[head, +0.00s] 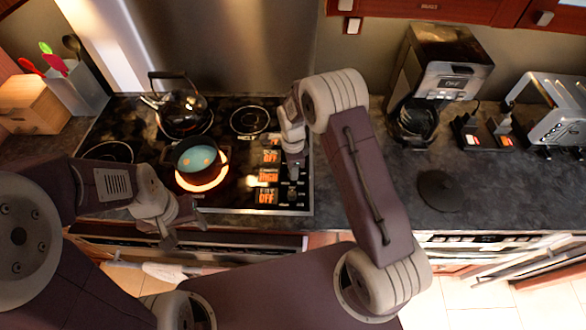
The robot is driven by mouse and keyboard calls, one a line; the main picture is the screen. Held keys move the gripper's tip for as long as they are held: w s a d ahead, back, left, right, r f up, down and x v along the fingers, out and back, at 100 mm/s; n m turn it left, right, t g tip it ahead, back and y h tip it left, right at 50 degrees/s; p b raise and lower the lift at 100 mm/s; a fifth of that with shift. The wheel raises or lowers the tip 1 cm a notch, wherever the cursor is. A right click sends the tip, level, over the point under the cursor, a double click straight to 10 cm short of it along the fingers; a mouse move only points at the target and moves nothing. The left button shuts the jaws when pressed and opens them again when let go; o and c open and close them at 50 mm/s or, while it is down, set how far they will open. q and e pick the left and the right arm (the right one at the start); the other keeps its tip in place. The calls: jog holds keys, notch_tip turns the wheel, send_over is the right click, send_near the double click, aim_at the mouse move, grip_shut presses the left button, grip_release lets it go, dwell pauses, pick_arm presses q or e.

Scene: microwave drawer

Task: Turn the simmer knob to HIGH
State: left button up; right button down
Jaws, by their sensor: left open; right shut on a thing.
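The stove's control strip at the right of the cooktop (232,188) has several knobs beside orange-lit displays. The upper display (271,156) and the lower display (266,196) appear to read OFF. The middle display (268,175) appears to read HIGH. My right gripper (293,174) reaches down over this strip and is shut on a knob, which it mostly hides. I cannot tell for sure which knob it is. My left gripper (181,230) is open and empty in front of the cooktop's front edge.
A dark pot (171,157) with bluish contents stands on a glowing burner. A kettle (182,103) stands behind it. A utensil holder (78,90) and wooden box (34,104) are at left. A coffee maker (447,58), toaster (556,108) and black disc (440,190) are at right.

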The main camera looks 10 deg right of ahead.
jog(key=shift+w+r, duration=0.15)
jog(key=c, duration=1.3)
grip_release()
jog(key=shift+o, duration=0.8)
notch_tip(320, 180, up, 9)
jog(key=b, duration=0.1)
jog(key=shift+b, duration=0.4)
